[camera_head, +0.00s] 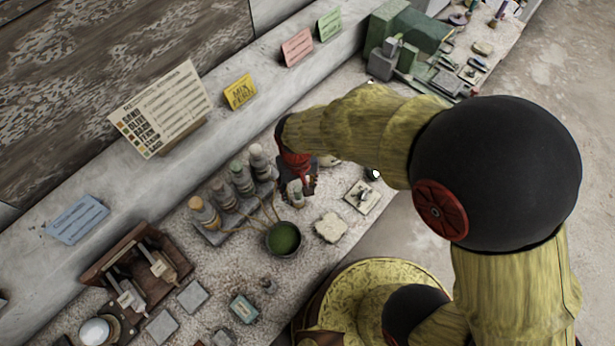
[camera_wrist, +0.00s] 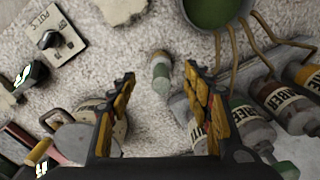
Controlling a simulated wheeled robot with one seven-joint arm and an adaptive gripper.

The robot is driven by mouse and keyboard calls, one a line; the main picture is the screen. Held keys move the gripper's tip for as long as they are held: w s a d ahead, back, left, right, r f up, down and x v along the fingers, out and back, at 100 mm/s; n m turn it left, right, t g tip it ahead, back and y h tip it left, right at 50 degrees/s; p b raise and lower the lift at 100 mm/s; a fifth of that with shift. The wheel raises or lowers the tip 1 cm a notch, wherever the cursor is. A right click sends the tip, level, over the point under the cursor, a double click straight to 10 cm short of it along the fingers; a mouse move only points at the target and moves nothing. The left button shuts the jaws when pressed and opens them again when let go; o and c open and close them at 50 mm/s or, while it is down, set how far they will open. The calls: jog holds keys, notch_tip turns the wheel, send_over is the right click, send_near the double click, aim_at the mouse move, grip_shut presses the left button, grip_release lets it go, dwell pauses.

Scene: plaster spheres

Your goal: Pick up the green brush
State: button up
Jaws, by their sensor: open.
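A small pale cylinder with a green band (camera_wrist: 161,72) stands between my fingertips in the wrist view; it may be the green brush, but its bristles cannot be made out. In the head view it seems to be the small pale piece (camera_head: 296,191) just below my gripper. My gripper (camera_wrist: 159,88) is open, one yellow-padded finger on each side of it, with gaps and no clear contact. In the head view my gripper (camera_head: 302,180) is over the worktop, partly hidden by its own red and dark body.
A bowl of green stuff (camera_head: 283,238) stands close by, beside a rack of labelled bottles (camera_head: 238,180). A pale irregular slab (camera_head: 330,228) and a small plate with a switch (camera_head: 362,196) lie to the right. A jar (camera_wrist: 92,125) sits by my left finger.

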aim_at(298, 196)
jog(key=f+b, duration=0.1)
jog(key=f, duration=0.7)
jog(key=shift+w+a+f+b, duration=0.1)
jog(key=shift+w+a+b, duration=0.1)
jog(key=shift+b, duration=0.15)
jog(key=shift+c, duration=1.3)
jog(key=c, duration=1)
jog(key=shift+r, duration=0.65)
notch_tip(298, 196, up, 2)
jog(key=shift+r+p, duration=0.2)
jog(key=shift+p, duration=0.3)
jog(key=s+d+r+p, duration=0.1)
jog(key=s+d+r, duration=0.1)
jog(key=s+r, duration=0.1)
jog(key=s+d+r, duration=0.2)
jog(key=s+r, duration=0.1)
jog(key=s, duration=0.2)
jog(key=s+d+r+p, duration=0.1)
jog(key=s+d+r, duration=0.1)
jog(key=s+r, duration=0.1)
jog(key=shift+s+d+r+p, duration=0.1)
jog(key=shift+s+r+p, duration=0.15)
jog(key=shift+s, duration=0.6)
